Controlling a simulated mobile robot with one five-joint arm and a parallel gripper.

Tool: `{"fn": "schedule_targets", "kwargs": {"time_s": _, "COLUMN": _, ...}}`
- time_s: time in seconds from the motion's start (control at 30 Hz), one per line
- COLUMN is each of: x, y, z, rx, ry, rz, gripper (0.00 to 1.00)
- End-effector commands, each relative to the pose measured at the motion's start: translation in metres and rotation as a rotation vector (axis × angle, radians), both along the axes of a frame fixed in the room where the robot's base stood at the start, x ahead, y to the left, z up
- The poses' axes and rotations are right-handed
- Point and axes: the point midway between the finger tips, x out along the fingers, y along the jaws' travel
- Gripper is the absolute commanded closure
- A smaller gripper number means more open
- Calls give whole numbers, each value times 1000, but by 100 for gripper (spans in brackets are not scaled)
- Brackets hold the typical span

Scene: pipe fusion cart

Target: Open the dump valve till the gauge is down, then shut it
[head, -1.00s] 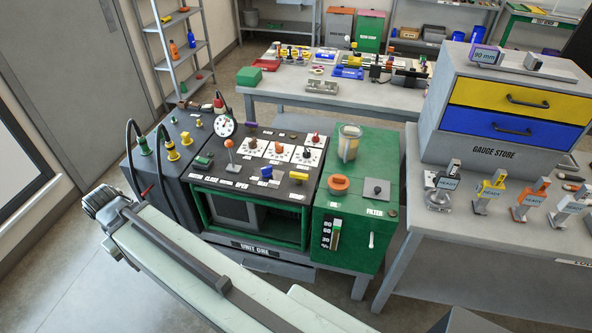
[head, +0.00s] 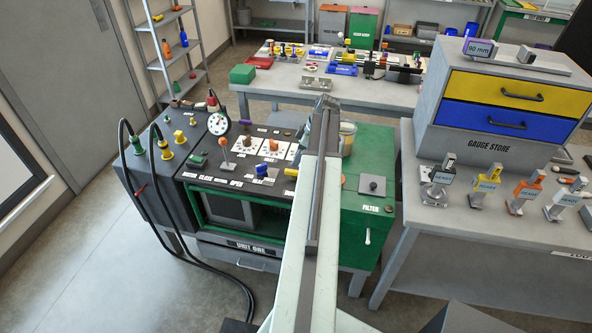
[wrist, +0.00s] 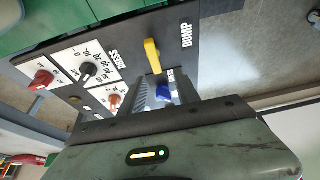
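The yellow dump valve lever (wrist: 153,56) is beside the DUMP label on the dark panel in the wrist view. In the head view its yellow end (head: 291,171) shows just left of my arm. My gripper (wrist: 164,88) is open and empty, with its fingers apart; the lever lies beyond the fingertips, not between them. A blue knob (wrist: 164,93) shows in the gap between the fingers; I cannot tell its depth relative to them. The round white gauge (head: 218,123) stands at the back left of the panel; its needle is too small to read.
An orange-topped lever (head: 222,142) stands on the panel. In the wrist view a red knob (wrist: 43,78) and a black knob (wrist: 87,69) sit on white dials. The green filter box (head: 385,160) is right of my arm. The gauge store (head: 480,147) stands on the right bench.

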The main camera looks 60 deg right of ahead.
Motion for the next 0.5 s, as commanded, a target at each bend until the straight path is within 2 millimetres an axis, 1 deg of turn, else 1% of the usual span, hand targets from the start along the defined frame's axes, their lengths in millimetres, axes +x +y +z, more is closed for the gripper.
{"fn": "schedule_targets", "kwargs": {"time_s": 0.03, "x": -9, "y": -9, "z": 0, "rx": -5, "ry": -9, "rz": 0, "gripper": 62}}
{"fn": "schedule_targets", "kwargs": {"time_s": 0.1, "x": -14, "y": -14, "z": 1, "rx": -11, "ry": -16, "rz": 5, "gripper": 62}}
{"fn": "schedule_targets", "kwargs": {"time_s": 0.27, "x": -14, "y": -13, "z": -3, "rx": -12, "ry": -16, "rz": 7, "gripper": 62}}
{"fn": "schedule_targets", "kwargs": {"time_s": 0.37, "x": -12, "y": -12, "z": -12, "rx": -12, "ry": -15, "rz": 7, "gripper": 62}}
{"fn": "schedule_targets", "kwargs": {"time_s": 0.5, "x": -4, "y": -10, "z": -33, "rx": -12, "ry": -15, "rz": 7, "gripper": 62}}
